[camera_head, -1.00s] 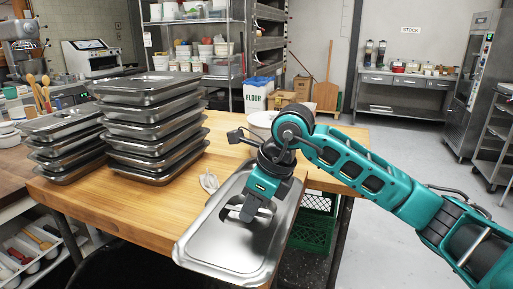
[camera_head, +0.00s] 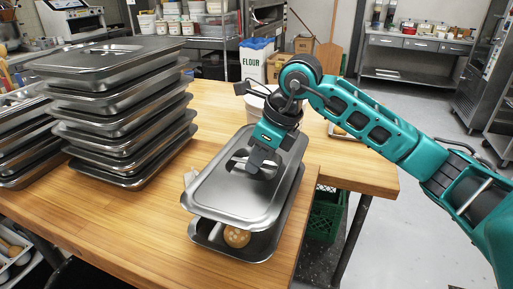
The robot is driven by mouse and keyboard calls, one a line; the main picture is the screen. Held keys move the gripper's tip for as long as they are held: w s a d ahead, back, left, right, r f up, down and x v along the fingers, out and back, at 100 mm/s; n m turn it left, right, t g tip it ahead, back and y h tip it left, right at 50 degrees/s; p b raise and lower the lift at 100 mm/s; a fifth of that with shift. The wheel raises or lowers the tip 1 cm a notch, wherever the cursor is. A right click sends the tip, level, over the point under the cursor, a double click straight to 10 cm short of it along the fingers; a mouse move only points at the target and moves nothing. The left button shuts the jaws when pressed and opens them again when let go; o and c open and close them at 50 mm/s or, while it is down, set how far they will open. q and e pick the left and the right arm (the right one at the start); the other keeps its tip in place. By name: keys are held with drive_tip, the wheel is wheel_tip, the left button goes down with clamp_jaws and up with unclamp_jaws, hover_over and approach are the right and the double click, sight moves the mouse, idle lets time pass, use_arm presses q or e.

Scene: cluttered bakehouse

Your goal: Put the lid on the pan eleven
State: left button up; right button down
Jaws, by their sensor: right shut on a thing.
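My right gripper (camera_head: 260,166) is shut on the handle of a flat steel lid (camera_head: 222,203). The lid is over an open steel pan (camera_head: 266,251) at the table's front right corner. A gap shows between them at the front, and the pan's near end and right rim stick out from under the lid. Inside the pan I see a round golden thing with pale dots (camera_head: 237,237). The rest of the inside is hidden by the lid. I cannot tell whether the lid touches the pan at the far end. My left gripper is not in view.
A tall stack of lidded steel pans (camera_head: 124,135) stands left of the pan, with a lower stack (camera_head: 22,140) beside it. A white tub (camera_head: 256,103) is behind my gripper. Bare wooden tabletop (camera_head: 150,225) lies in front of the stacks.

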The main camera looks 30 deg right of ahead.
sight(262, 172)
drive_tip(key=shift+s+a+f+b, duration=0.1)
drive_tip(key=shift+f+b, duration=0.55)
drive_tip(key=shift+f, duration=0.15)
drive_tip(key=shift+f+b, duration=1)
drive_tip(key=shift+f, duration=0.5)
idle(0.4)
drive_tip(key=shift+f+b, duration=0.75)
drive_tip(key=shift+b, duration=0.1)
drive_tip(key=shift+f+b, duration=0.8)
drive_tip(key=shift+f, duration=0.1)
drive_tip(key=c, duration=0.8)
unclamp_jaws()
drive_tip(key=shift+o, duration=0.2)
